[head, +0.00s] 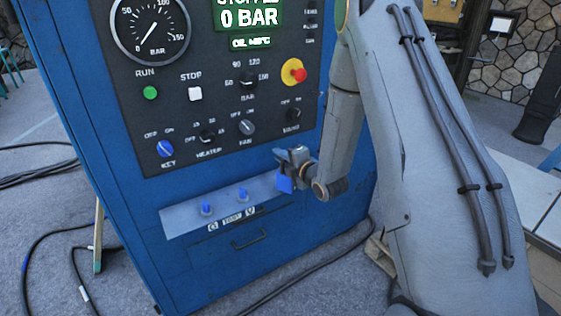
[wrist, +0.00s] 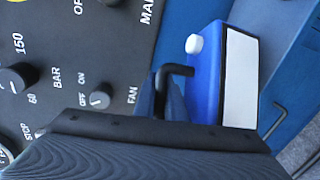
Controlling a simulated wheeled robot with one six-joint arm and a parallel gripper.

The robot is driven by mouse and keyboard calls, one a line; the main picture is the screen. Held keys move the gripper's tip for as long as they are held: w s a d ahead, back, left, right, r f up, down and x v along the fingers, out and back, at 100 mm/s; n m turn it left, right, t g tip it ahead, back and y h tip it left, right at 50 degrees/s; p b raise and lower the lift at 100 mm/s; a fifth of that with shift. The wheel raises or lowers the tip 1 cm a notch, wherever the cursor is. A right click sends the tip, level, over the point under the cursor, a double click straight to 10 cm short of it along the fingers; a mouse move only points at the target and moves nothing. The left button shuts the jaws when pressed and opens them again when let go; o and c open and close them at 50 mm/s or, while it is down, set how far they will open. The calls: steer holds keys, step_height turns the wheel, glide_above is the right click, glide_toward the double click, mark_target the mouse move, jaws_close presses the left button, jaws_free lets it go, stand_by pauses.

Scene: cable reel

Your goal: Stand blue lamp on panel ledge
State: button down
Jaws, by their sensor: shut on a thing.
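The blue lamp is a small blue box (head: 285,184) in the head view, just below my gripper (head: 296,160). My gripper is shut on it, in front of the panel at the right end of the ledge. In the wrist view the lamp (wrist: 205,78) shows a white face, a white round button and a black hooked bar beside it. My dark jaws hide its lower part there. The panel ledge (head: 180,219) is a pale grey-blue strip low on the blue cabinet. I cannot tell whether the lamp touches the ledge.
The black control panel (head: 215,115) with switches and a gauge (head: 150,28) is above. A handle (head: 249,239) is below. Cables (head: 50,235) lie on the floor.

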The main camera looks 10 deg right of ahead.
steer(key=shift+f, duration=1.1)
steer(key=shift+f, duration=0.1)
steer(key=c, duration=1.8)
jaws_free()
